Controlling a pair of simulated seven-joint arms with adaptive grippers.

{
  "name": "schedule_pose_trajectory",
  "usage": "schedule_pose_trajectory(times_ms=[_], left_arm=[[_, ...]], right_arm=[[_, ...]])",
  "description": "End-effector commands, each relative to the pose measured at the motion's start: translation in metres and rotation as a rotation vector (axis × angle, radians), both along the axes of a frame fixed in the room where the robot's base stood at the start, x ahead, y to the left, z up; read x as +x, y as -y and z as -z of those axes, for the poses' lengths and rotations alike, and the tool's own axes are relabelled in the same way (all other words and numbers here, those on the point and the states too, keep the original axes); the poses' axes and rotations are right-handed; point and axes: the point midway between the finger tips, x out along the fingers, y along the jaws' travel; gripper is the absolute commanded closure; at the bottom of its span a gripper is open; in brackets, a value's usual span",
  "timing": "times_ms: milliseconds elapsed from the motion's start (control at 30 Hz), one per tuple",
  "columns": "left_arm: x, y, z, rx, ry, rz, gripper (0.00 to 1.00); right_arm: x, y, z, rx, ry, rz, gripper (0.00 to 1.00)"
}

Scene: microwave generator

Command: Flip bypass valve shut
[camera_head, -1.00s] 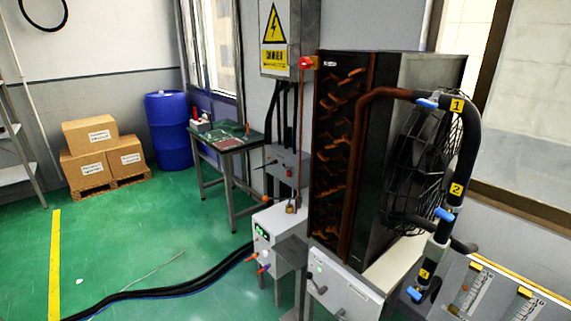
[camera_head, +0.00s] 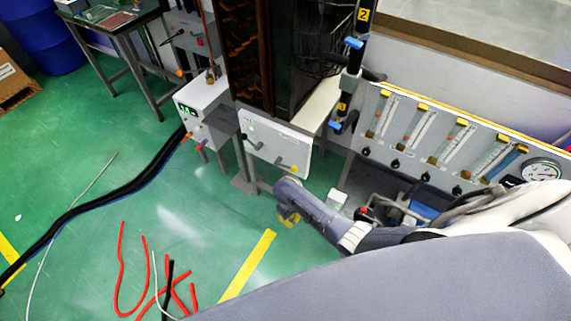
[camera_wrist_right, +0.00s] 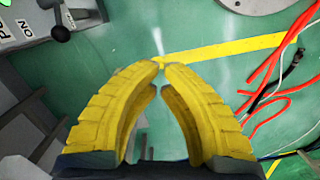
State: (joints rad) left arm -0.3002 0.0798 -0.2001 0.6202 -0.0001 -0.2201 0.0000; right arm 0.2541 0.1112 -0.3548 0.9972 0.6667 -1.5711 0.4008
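Two blue valve handles show in the head view on the dark pipe: the number 2 handle (camera_head: 354,42) and, below it, the number 3 handle (camera_head: 335,125). I cannot tell which valve is the bypass. My right gripper (camera_head: 289,218) hangs low over the floor, in front of and below the white pump box (camera_head: 270,143), well apart from the handles. In the right wrist view its yellow fingers (camera_wrist_right: 161,68) come together at the tips with nothing between them. My left gripper is out of view.
A flowmeter panel (camera_head: 440,130) with a round gauge (camera_head: 541,170) stands at the right. A white control box (camera_head: 203,105) has black hoses running left across the floor. Red and black leads (camera_head: 140,270) lie on the green floor. A lever with a black knob (camera_wrist_right: 61,33) shows in the wrist view.

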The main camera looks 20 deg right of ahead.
Motion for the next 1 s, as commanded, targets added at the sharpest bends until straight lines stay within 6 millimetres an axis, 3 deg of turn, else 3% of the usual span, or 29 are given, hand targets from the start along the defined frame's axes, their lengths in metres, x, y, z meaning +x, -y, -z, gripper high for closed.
schedule_pose_trajectory(times_ms=[33,200,400,500,600,733,867,1000], left_arm=[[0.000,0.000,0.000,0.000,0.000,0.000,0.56],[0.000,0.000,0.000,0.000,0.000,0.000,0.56],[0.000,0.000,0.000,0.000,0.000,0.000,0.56],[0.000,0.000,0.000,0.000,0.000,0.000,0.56],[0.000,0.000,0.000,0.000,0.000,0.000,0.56],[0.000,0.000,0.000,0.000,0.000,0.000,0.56],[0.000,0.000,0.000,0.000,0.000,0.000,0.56],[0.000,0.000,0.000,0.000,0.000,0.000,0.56]], right_arm=[[0.025,-0.002,-0.026,-0.006,0.002,-0.022,1.00],[0.085,-0.005,-0.110,-0.045,-0.019,-0.112,1.00],[0.137,0.000,-0.203,-0.119,-0.018,-0.229,1.00],[0.155,0.003,-0.239,-0.156,-0.010,-0.276,1.00],[0.167,0.006,-0.265,-0.187,-0.003,-0.314,1.00],[0.176,0.009,-0.285,-0.214,0.004,-0.341,1.00],[0.178,0.012,-0.289,-0.225,0.005,-0.351,1.00],[0.177,0.015,-0.279,-0.225,0.004,-0.351,1.00]])
